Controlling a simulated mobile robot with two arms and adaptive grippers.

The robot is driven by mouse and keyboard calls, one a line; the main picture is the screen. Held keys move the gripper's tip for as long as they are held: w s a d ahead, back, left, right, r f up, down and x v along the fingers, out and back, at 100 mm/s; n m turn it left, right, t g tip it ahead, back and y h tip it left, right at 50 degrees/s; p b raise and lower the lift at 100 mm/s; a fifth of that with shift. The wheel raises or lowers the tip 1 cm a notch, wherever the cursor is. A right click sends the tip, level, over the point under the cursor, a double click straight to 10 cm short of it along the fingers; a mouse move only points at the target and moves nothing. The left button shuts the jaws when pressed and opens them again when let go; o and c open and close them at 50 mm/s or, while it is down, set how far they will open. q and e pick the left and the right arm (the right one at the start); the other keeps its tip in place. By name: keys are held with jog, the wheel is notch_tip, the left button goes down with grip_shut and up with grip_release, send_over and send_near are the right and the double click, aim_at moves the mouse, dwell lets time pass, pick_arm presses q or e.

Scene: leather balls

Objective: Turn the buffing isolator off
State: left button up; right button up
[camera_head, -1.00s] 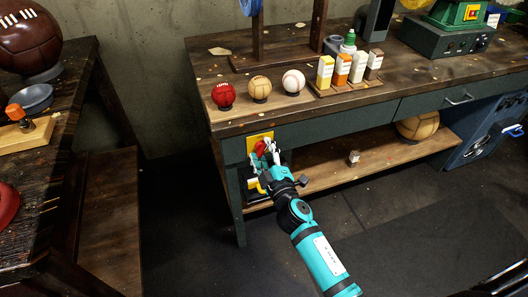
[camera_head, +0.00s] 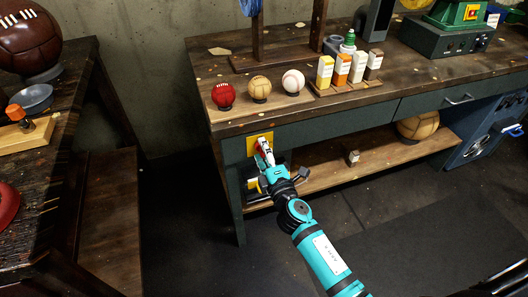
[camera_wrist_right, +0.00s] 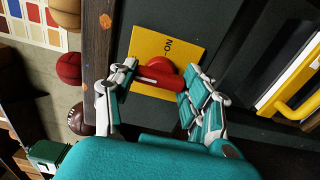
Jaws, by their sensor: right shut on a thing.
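The isolator is a yellow plate (camera_head: 252,139) with a red rotary handle, fixed to the left front of the dark green workbench. In the right wrist view the yellow plate (camera_wrist_right: 178,43) shows part of a printed label, and the red handle (camera_wrist_right: 158,80) lies between the fingers. My right gripper (camera_head: 265,152) is at the isolator, shut on the red handle, and its fingers cover much of it in the head view. In the wrist view, my right gripper (camera_wrist_right: 163,86) has one finger on each side of the handle. My left gripper is not in view.
Above, the bench top (camera_head: 235,123) carries a red ball (camera_head: 223,95), a tan ball (camera_head: 260,88), a white baseball (camera_head: 293,81) and small bottles. A yellow handle (camera_wrist_right: 298,100) is beside the isolator. A lower shelf (camera_head: 325,165) runs right. Floor between the benches is clear.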

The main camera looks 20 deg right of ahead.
dwell(0.3)
jog(key=o, duration=1.2)
jog(key=shift+c, duration=0.2)
jog(key=shift+s, duration=0.1)
jog(key=s, duration=1.2)
jog(key=shift+d, duration=0.2)
jog(key=shift+w+f, duration=0.1)
